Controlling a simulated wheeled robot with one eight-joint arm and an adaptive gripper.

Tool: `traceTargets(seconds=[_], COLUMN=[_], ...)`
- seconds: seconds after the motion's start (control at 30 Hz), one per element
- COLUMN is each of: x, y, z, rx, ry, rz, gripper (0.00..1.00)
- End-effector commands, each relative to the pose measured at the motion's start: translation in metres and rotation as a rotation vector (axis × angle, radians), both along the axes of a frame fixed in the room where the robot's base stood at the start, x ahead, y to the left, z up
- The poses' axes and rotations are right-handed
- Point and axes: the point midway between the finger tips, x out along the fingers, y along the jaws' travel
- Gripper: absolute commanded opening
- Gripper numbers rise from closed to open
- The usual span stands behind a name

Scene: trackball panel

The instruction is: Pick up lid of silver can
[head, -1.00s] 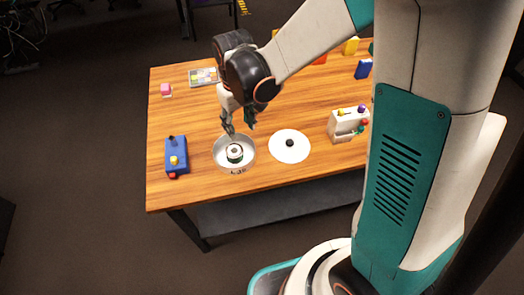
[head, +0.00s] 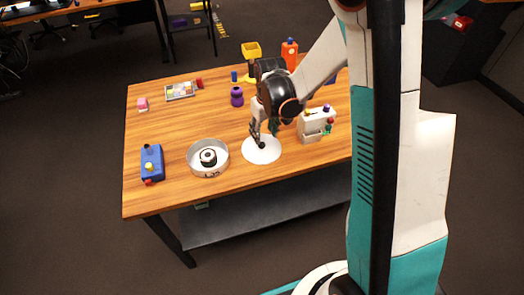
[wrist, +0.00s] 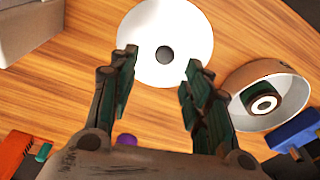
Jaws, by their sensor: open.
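The lid (head: 255,154) is a flat white disc with a small dark knob in its middle, lying on the wooden table. In the wrist view the lid (wrist: 185,25) is at the top centre. The silver can (head: 193,163) stands open just left of the lid, with a dark-and-white ring-shaped object inside; it shows at the right of the wrist view (wrist: 240,110). My gripper (head: 262,136) is over the lid, open and empty. In the wrist view its fingertips (wrist: 162,58) appear on either side of the knob; their exact height above it is unclear.
A white box with coloured knobs (head: 312,128) stands close to the right of the lid. A blue box (head: 152,165) is left of the can. A purple object (head: 237,97), a yellow object (head: 250,50) and a tray (head: 180,92) are farther back. The left-middle tabletop is clear.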

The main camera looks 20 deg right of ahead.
Motion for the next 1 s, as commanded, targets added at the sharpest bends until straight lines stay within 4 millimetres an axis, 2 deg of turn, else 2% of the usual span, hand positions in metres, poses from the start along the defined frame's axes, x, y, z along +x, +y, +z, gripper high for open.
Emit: traceTargets(seconds=[0.23,0.53,0.8,1.0], x=[0.001,0.004,0.004,0.004], y=[0.002,0.006,0.007,0.007], z=[-0.014,-0.055,-0.057,-0.057], rx=[0.0,0.0,0.0,0.0], ry=[0.0,0.0,0.0,0.0], rz=[0.0,0.0,0.0,0.0], gripper=[0.45,0.45,0.45,0.01])
